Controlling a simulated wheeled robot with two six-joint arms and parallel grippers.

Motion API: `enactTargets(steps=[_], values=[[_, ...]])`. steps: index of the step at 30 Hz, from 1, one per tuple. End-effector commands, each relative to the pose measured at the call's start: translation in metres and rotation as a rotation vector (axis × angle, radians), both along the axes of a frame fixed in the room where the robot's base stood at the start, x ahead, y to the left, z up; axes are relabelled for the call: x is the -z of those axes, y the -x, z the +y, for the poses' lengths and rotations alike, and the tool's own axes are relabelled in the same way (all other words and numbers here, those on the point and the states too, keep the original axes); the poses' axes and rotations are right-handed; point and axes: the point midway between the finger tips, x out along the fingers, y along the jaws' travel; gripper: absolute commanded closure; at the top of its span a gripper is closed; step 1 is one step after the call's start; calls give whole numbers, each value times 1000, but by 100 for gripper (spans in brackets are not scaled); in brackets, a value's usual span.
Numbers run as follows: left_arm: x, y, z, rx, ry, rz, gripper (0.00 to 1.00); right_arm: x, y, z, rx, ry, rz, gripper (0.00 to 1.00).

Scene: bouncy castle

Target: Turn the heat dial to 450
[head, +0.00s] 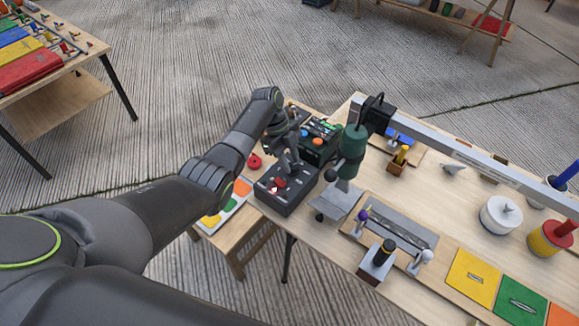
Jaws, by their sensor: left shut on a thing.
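A dark control box (298,197) sits at the left end of the wooden table. A red dial (279,183) is on its top face; its markings are too small to read. My left gripper (287,167) reaches down over the box from the upper left. Its fingers are shut on the dial and partly hide it, so its exact setting cannot be told. My right gripper is out of view.
A dark green unit with coloured knobs (318,143) stands behind. Coloured cards (472,277) and a white round container (500,217) lie farther right.

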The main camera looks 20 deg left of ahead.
Motion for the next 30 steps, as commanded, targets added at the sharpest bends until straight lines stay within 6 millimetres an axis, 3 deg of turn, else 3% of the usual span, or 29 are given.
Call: enactTargets(steps=[1,12,21,30], values=[[6,-1,-1,44,0,-1,93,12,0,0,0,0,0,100],[5,-3,-3,390,-1,0,93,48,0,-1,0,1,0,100],[4,-4,-5,613,1,2,93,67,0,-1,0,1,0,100],[3,-4,-5,732,0,2,93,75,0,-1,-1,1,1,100]])
